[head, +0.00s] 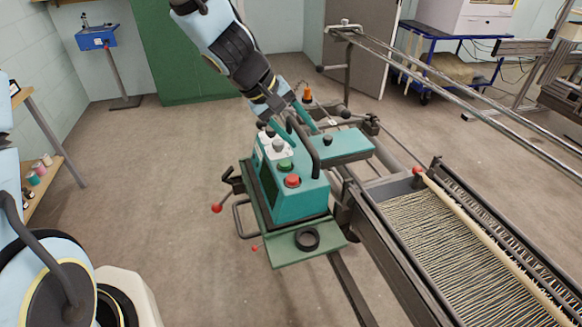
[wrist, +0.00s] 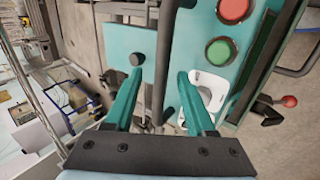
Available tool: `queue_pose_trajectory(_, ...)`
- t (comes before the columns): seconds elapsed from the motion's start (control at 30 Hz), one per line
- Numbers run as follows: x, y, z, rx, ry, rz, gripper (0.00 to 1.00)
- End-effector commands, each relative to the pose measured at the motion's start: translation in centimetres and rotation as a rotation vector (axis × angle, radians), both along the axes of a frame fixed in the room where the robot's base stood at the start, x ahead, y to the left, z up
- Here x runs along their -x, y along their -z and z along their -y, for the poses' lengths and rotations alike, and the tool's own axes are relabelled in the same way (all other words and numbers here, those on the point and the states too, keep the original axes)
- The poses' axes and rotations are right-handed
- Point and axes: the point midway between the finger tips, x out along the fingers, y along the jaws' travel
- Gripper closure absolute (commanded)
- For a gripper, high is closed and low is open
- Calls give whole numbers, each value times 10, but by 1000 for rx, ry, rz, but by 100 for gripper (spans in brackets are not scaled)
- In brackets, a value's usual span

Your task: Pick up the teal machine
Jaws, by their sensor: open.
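The teal machine (head: 300,205) stands upright on a green platform (head: 290,250) beside the loom frame. It has a red button (head: 292,181), a green button (head: 286,166) and a black bar handle (head: 312,152) over its top. In the wrist view its teal face (wrist: 205,45) and the black handle (wrist: 169,45) show close up. My gripper (head: 305,136) is at the machine's top, coming from above and behind. Its teal fingers are open, and in the wrist view (wrist: 160,72) the handle runs between them. I cannot tell whether either finger touches it.
The loom with pale warp threads (head: 440,240) and metal rails is close on the right. A lever with a red knob (head: 217,208) sticks out left of the machine. A black ring (head: 307,239) lies on the platform. The floor to the left is open.

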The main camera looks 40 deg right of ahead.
Motion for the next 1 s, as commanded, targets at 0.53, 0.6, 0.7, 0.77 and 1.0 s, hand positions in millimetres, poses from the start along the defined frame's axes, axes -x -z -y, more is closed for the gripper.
queue_pose_trajectory(0.53,2,15,9,0,-1,2,57)
queue_pose_trajectory(0.6,2,15,9,0,-1,1,65)
queue_pose_trajectory(0.7,2,15,9,0,-1,1,76)
queue_pose_trajectory(0.77,2,15,9,0,-1,1,83)
queue_pose_trajectory(1.0,2,14,9,0,-1,1,100)
